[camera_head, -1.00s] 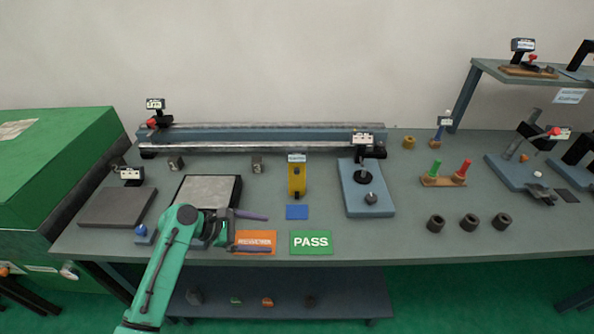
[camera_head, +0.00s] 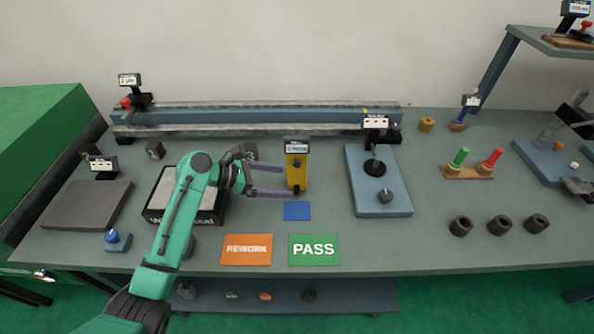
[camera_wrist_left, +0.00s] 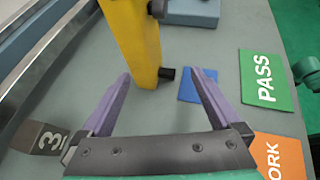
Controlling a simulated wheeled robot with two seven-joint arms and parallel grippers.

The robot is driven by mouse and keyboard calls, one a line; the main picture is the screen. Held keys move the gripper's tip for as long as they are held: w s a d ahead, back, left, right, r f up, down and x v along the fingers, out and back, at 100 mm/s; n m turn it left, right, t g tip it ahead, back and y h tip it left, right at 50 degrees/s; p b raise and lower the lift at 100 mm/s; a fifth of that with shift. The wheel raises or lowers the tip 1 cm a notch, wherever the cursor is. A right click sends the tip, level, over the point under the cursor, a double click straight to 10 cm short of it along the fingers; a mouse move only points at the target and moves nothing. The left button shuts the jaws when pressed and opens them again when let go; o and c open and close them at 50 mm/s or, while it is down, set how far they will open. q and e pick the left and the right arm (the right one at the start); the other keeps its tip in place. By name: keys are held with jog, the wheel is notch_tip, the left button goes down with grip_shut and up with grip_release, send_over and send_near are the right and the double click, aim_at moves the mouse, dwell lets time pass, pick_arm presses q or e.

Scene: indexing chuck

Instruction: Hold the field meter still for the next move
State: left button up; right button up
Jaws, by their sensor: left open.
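The field meter (camera_head: 297,170) is a yellow upright body with a dark-framed display on top. It stands on the table just behind a blue square (camera_head: 297,211). My left gripper (camera_head: 283,181) is open, its purple fingers pointing right at the meter from its left side. In the left wrist view the meter (camera_wrist_left: 137,40) rises just beyond the gap between the fingertips (camera_wrist_left: 160,73), nearer the left finger, with its top cut off. The jaws are not closed on it; I cannot tell whether a fingertip touches it. My right gripper is not in view.
A grey block marked 3 (camera_wrist_left: 42,138) lies close to the left finger. The orange REWORK card (camera_head: 246,249) and green PASS card (camera_head: 314,249) lie in front. A blue-based stand (camera_head: 379,200) is right of the meter, and a long rail (camera_head: 255,116) runs behind.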

aim_at(293, 182)
pick_arm(q)
jog(key=x, duration=0.2)
jog(key=w+p+x, duration=0.1)
jog(key=x, duration=0.1)
jog(key=shift+d+f, duration=0.15)
jog(key=shift+f, duration=0.1)
jog(key=shift+w+d+f, duration=0.1)
jog(key=shift+d, duration=0.2)
jog(key=c, duration=0.6)
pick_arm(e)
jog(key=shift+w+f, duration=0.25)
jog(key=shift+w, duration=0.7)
pick_arm(q)
jog(key=shift+c, duration=0.2)
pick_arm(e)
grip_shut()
